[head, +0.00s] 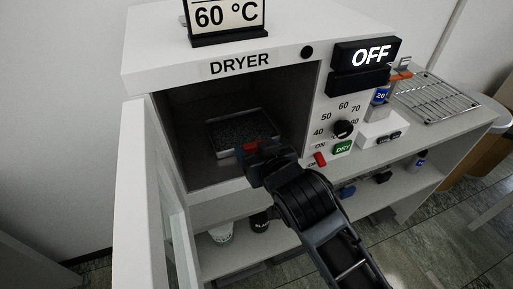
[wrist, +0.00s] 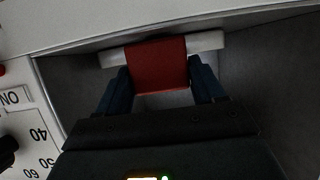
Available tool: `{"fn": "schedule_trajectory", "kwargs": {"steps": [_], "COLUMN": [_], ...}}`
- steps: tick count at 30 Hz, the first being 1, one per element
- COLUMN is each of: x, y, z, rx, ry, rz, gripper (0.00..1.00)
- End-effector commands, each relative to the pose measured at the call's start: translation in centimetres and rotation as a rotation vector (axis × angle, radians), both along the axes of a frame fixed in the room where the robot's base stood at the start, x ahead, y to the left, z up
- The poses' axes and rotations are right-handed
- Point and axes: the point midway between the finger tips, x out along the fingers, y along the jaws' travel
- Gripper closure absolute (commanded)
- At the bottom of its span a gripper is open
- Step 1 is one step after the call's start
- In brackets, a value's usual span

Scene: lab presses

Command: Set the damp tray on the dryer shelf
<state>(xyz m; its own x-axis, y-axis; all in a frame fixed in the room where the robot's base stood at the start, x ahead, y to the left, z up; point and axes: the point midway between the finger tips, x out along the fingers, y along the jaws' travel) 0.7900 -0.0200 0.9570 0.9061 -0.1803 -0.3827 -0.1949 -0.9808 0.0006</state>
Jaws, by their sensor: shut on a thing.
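The tray (head: 274,128), with a pale rim and a dark speckled inside, is in the open dryer chamber (head: 195,172). Its red grip tab (head: 250,147) faces the opening. My gripper (head: 262,158) reaches in at the chamber mouth and is shut on this tab. In the wrist view the red tab (wrist: 157,63) sits between the two dark blue fingers (wrist: 160,88), with a white strip of tray edge (wrist: 206,41) behind it. I cannot tell whether the tray rests on the shelf or hangs just above it.
The dryer door (head: 134,190) stands open at the left. The control panel has a dial (head: 343,129), a green DRY button (head: 342,147) and an OFF display (head: 370,54). A sign (head: 228,18) reads 60 °C. A wire rack (head: 438,97) lies on the counter at right.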

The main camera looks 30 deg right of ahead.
Motion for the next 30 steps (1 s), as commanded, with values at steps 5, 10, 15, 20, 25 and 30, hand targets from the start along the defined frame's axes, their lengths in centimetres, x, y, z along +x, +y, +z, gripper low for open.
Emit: {"fn": "schedule_trajectory", "kwargs": {"steps": [5,10,15,20,25,30], "x": [0.0,0.0,0.0,0.0,-0.1,-2.3], "y": [0.0,0.0,0.0,0.0,0.0,0.4], "z": [0.0,-0.2,-0.2,-0.2,0.2,0.9], "rx": [0.0,0.0,0.0,0.0,0.0,0.0], "ry": [-0.002,0.0,0.0,0.0,-0.001,0.0], "rz": [0.0,0.0,0.0,0.0,0.0,0.0], "gripper": [0.75,0.24,0.07,0.07,0.07,0.07]}}
